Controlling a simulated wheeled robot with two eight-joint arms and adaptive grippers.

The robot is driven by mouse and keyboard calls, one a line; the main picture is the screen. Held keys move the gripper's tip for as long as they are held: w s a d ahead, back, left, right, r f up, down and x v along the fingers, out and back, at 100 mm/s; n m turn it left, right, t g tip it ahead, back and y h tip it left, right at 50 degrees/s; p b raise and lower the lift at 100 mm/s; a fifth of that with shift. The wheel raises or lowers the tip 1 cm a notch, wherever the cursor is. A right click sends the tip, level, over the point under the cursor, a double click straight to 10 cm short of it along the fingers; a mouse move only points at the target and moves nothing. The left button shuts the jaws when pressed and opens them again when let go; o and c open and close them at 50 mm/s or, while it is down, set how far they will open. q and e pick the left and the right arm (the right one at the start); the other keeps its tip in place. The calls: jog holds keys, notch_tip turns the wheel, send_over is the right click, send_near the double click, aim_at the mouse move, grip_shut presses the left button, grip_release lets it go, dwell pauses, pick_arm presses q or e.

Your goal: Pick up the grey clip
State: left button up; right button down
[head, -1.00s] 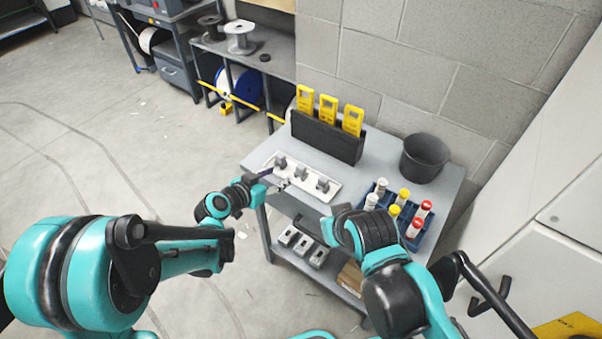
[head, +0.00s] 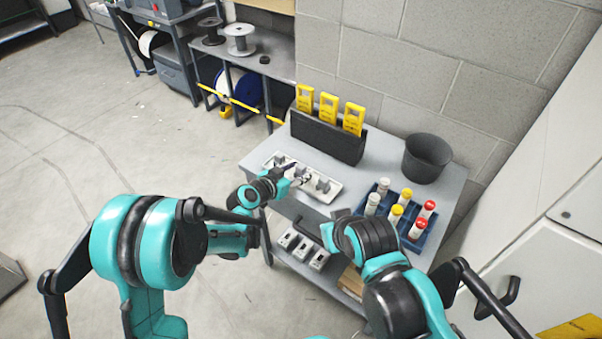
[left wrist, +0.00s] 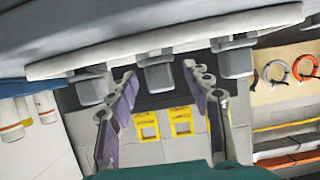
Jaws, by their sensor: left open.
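Several small grey clips stand in a row on a white tray (head: 332,199) on the grey bench. The left clip (head: 280,158) and the right clip (head: 322,185) show in the head view; the middle one is partly covered by my left gripper (head: 298,175). In the left wrist view, the middle grey clip (left wrist: 157,76) lies between the spread fingertips of my open left gripper (left wrist: 160,84). Other grey clips stand outside the fingers, on the left (left wrist: 89,88) and right (left wrist: 235,60). I cannot tell whether a finger touches the middle clip. My right gripper is hidden beyond its arm.
A black holder (head: 325,138) with yellow devices stands behind the tray. A blue rack (head: 383,214) of capped bottles and a dark bin (head: 427,157) stand to the right. Grey parts (head: 303,249) lie on the lower shelf.

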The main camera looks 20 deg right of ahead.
pick_arm(q)
grip_shut()
jog(key=shift+r, duration=0.1)
